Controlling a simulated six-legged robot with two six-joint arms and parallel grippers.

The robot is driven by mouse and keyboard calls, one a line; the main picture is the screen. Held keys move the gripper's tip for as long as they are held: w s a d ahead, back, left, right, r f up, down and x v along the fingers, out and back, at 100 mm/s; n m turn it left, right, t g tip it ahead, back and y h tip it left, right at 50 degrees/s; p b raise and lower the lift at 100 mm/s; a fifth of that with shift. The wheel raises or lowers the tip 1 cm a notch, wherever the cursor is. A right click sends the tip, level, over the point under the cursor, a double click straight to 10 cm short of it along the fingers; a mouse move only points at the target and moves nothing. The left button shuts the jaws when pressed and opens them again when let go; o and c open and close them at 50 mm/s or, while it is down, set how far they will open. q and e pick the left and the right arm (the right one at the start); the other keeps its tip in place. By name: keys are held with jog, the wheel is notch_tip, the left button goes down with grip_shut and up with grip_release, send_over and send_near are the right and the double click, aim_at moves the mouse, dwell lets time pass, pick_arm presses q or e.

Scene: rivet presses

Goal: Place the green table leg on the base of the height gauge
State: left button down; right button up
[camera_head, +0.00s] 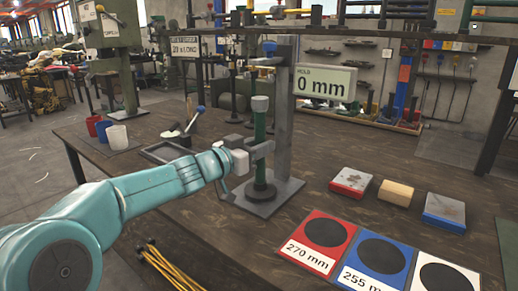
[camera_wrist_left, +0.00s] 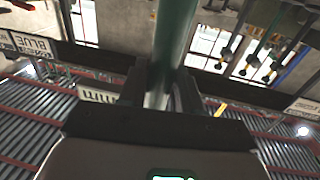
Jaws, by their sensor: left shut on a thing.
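The green table leg (camera_head: 260,126) is upright, with a grey cap on top and a round black foot. Its foot appears to be over or on the grey base (camera_head: 284,190) of the height gauge; contact is hard to tell. The gauge's grey column (camera_head: 284,115) stands just behind, and its display (camera_head: 325,83) reads 0 mm. My left gripper (camera_head: 258,154) is shut on the leg around its middle. In the left wrist view the green leg (camera_wrist_left: 174,35) runs between the fingers (camera_wrist_left: 160,90). My right gripper is not in view.
Red, blue and white cards (camera_head: 317,242) with black discs lie at front right; two read 270 mm and 255 mm. Several small blocks (camera_head: 396,193) sit behind them. Cups (camera_head: 117,137) stand at the left, and yellow rods (camera_head: 172,270) lie in front on the wooden table (camera_head: 230,254).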

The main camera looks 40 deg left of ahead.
pick_arm(q)
jog(key=shift+f, duration=0.2)
jog(key=c, duration=0.8)
grip_release()
jog(key=shift+r, duration=0.1)
jog(key=s+p, duration=0.2)
jog(key=s, duration=1)
jog(key=shift+a, duration=0.1)
